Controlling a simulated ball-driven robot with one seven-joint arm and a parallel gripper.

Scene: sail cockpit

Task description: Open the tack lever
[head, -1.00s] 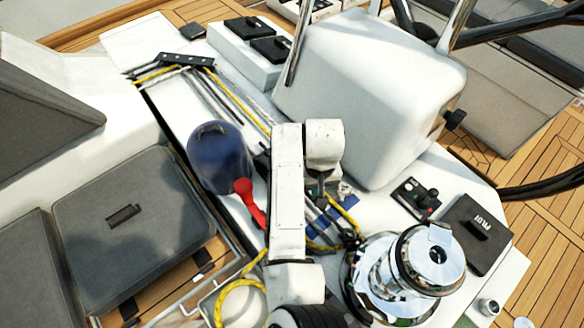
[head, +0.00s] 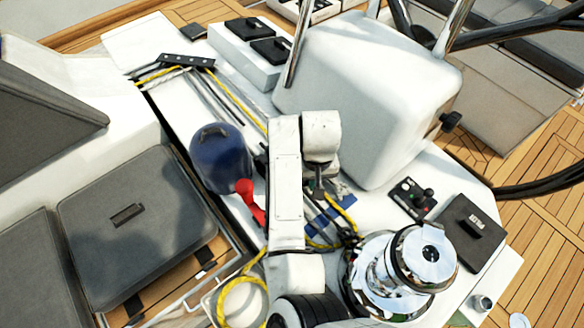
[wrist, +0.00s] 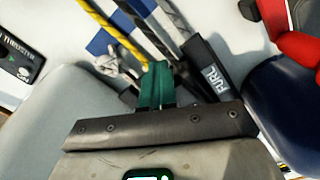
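My gripper (wrist: 158,85) is in the middle of the wrist view, its green fingers close together with no clear gap. In the head view my gripper (head: 318,188) hangs over the rope clutches, mostly covered by my arm. A dark lever marked FURL (wrist: 207,68) lies just right of the fingers in the wrist view, apart from them. No lever marked TACK can be read in either view. The fingers and arm hide part of the clutch area. I see nothing held.
A red handle (head: 250,201) and a dark blue rounded object (head: 219,158) stand left of the arm. A chrome winch (head: 400,265) stands at lower right. A large white housing (head: 365,85) rises behind. Yellow rope (wrist: 100,22) runs by the clutches.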

